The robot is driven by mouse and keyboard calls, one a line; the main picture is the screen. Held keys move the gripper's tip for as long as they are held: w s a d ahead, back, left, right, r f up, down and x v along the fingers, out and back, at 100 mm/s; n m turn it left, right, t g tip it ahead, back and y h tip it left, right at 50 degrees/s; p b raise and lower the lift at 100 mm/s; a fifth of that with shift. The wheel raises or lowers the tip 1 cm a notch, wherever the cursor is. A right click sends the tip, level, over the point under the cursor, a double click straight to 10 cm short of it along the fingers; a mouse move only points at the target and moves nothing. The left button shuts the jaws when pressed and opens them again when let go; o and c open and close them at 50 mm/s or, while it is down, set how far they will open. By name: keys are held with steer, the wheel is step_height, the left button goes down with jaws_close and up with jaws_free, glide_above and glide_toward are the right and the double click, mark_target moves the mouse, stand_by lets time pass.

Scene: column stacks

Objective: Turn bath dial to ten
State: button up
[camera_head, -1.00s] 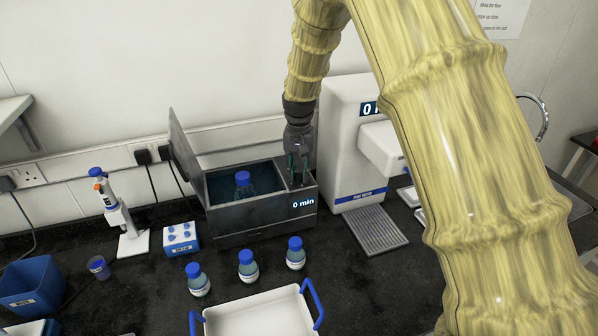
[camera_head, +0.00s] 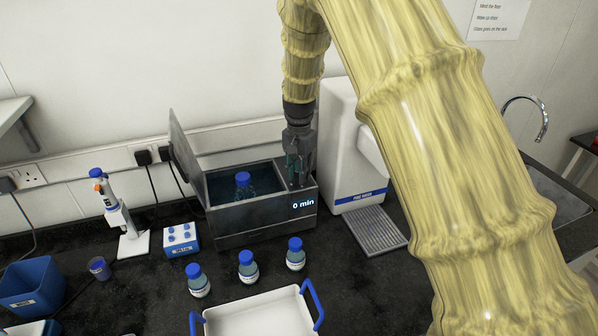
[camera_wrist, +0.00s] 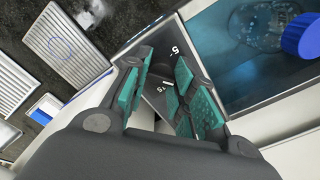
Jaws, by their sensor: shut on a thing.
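The grey metal water bath (camera_head: 260,222) stands against the back wall with its lid up, and its display (camera_head: 303,204) reads "0 min". A blue-capped bottle (camera_head: 243,186) stands in the bath water. My gripper (camera_head: 297,184) points down at the bath's right top panel.
A white water dispenser (camera_head: 340,150) with a drip tray (camera_head: 374,230) stands just right of the bath. Several blue-capped bottles (camera_head: 248,267) and a white tray with blue handles (camera_head: 258,315) are in front. A pipette stand (camera_head: 131,243) and blue rack (camera_head: 180,239) are left.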

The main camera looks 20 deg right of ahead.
steer(key=shift+w+r, duration=0.15)
steer(key=o, duration=1)
steer(key=shift+o, duration=0.3)
step_height(320, 180, up, 12)
